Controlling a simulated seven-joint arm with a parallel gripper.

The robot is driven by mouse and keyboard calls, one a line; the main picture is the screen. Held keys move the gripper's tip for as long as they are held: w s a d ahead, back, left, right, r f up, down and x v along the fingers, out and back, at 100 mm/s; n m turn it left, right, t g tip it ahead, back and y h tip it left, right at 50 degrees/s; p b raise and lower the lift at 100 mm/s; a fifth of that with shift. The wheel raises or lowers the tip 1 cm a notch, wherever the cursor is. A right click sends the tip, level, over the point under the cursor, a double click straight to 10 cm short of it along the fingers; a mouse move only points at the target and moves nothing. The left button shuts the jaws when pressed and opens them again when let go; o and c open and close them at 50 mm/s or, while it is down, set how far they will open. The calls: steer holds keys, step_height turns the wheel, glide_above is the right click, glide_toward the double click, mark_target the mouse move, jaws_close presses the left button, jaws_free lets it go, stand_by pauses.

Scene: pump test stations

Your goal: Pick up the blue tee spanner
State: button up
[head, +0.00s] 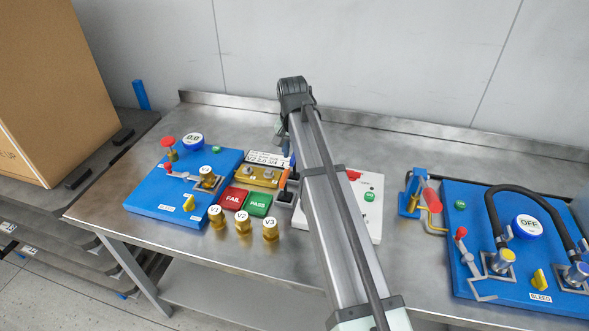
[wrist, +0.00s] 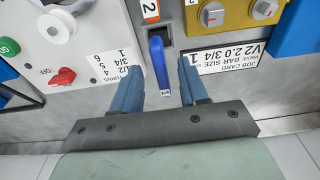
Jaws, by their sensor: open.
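A blue handle (wrist: 158,62), which looks like the blue tee spanner, rises from a dark square socket in the wrist view. A small light label is at its near end. Its lower part is hidden in the socket. My gripper (wrist: 160,78) is open, with one finger on each side of the blue handle. Gaps show between the handle and both fingers, so it is not held.
The job card (wrist: 226,56) is beside the right finger. A white panel with a red knob (wrist: 62,77) is at the left. FAIL (head: 233,198) and PASS (head: 258,204) pads and brass parts (head: 243,222) stand nearby.

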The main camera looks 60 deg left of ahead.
step_height(320, 180, down, 4)
steer(key=shift+a+f, duration=0.1)
steer(key=shift+a, duration=0.05)
steer(key=shift+c, duration=0.2)
jaws_close()
